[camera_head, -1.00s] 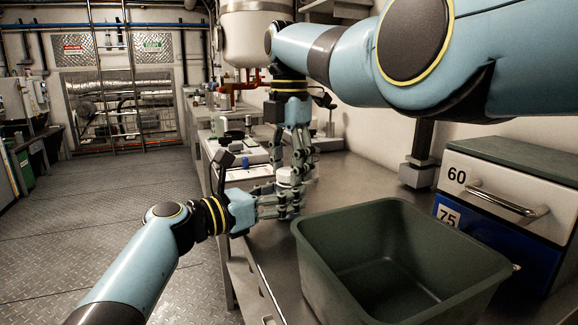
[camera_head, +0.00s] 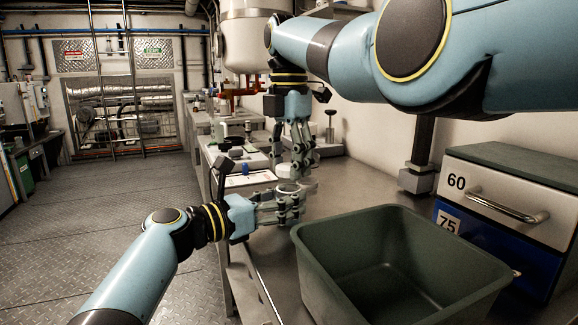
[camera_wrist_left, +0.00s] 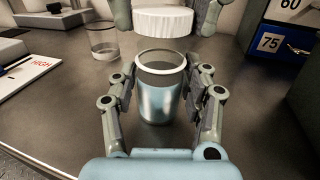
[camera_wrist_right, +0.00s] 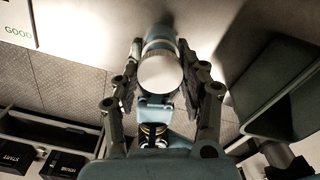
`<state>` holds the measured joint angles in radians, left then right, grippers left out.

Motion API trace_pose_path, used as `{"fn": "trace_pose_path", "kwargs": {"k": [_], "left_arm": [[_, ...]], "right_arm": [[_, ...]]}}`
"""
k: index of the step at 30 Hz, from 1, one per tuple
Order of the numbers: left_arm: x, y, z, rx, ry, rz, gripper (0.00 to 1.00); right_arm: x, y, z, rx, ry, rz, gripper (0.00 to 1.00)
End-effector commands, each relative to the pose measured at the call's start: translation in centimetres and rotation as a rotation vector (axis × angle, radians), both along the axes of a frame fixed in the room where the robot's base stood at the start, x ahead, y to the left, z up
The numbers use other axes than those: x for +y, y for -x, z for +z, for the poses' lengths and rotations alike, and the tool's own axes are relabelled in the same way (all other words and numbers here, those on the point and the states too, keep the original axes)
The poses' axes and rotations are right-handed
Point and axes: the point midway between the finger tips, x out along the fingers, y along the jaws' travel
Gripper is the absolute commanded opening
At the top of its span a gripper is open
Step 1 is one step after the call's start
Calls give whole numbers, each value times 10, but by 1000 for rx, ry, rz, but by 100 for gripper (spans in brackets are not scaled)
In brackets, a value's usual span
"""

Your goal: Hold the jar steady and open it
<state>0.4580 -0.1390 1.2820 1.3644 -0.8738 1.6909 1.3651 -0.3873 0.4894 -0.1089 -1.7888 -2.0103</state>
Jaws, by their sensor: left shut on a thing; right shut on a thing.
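The jar (camera_wrist_left: 160,95) is a bluish, see-through cup with a pale rim and an open top. It stands upright between the fingers of my left gripper (camera_wrist_left: 162,98), which is shut on it. The white ribbed lid (camera_wrist_left: 165,20) is above the jar, with a gap between them. My right gripper (camera_wrist_right: 160,75) is shut on the lid, whose round white top (camera_wrist_right: 160,74) faces the right wrist camera. In the head view my left gripper (camera_head: 290,203) is just below my right gripper (camera_head: 300,166), and fingers cover most of the jar.
A green bin (camera_head: 400,265) stands on the bench to the right of the grippers. A drawer unit (camera_head: 505,200) marked 60 and 75 is behind it. A clear glass (camera_wrist_left: 102,42) and a white board marked HIGH (camera_wrist_left: 30,72) lie to the left in the left wrist view.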

Motion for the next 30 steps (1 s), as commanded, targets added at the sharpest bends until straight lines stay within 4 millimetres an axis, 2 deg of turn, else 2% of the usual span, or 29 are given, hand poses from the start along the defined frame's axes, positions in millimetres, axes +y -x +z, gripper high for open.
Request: {"fn": "trace_pose_path", "kwargs": {"k": [11,14,21,28,29,30], "left_arm": [[0,0,-1,1,-2,0,0],[0,0,-1,1,-1,0,0],[0,0,-1,1,-2,0,0],[0,0,-1,1,-1,0,0],[0,0,-1,1,-1,0,51],[0,0,-1,1,-1,0,56]], "right_arm": [[0,0,2,0,0,0,5],[0,0,8,-1,0,0,5],[0,0,39,-1,0,0,5],[0,0,41,1,0,0,5],[0,0,41,1,0,0,5],[0,0,41,1,0,0,5]]}}
